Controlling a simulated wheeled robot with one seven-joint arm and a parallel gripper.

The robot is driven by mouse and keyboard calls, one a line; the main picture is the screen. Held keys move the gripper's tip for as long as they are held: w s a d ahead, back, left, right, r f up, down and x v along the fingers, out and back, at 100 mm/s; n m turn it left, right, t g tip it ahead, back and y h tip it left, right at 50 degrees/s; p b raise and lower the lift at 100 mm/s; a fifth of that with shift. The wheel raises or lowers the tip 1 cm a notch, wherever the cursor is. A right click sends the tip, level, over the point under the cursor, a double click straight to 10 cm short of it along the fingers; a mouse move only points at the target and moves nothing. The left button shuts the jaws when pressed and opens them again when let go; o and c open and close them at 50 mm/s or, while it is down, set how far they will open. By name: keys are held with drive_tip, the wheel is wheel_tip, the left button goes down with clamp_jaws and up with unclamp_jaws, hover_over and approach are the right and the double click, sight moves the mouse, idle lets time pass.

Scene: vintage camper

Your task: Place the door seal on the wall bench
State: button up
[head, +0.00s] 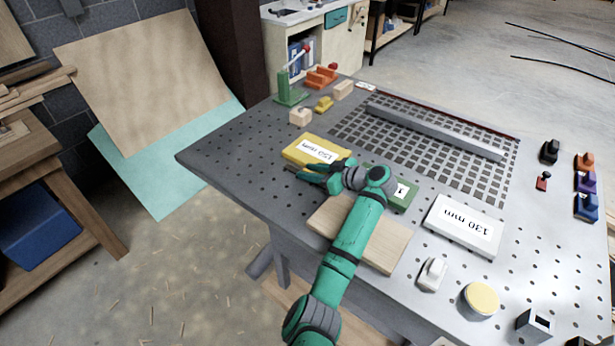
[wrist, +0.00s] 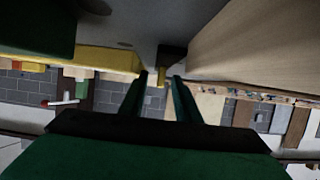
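I cannot pick out a door seal for certain in either view. My gripper (head: 312,178) is low over the perforated metal table (head: 235,160), close beside the yellow block (head: 316,150) labelled 150 mm. In the wrist view my gripper's fingers (wrist: 160,78) stand apart, with nothing clearly held between them. The yellow block (wrist: 110,60) shows to the left of the fingers there. Which bench is the wall bench is unclear; a cabinet bench (head: 345,50) stands by the far wall, and a wooden bench (head: 70,185) stands at the left.
A wooden board (head: 385,245), a green block (head: 405,195) and a white 130 mm block (head: 465,225) lie around my arm. A metal bar (head: 435,132) lies on the grid. Thin dark strips (head: 560,62) lie on the far floor. Sheets (head: 145,75) lean at left.

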drive_tip(key=shift+c, duration=0.3)
clamp_jaws()
drive_tip(key=shift+w, duration=0.1)
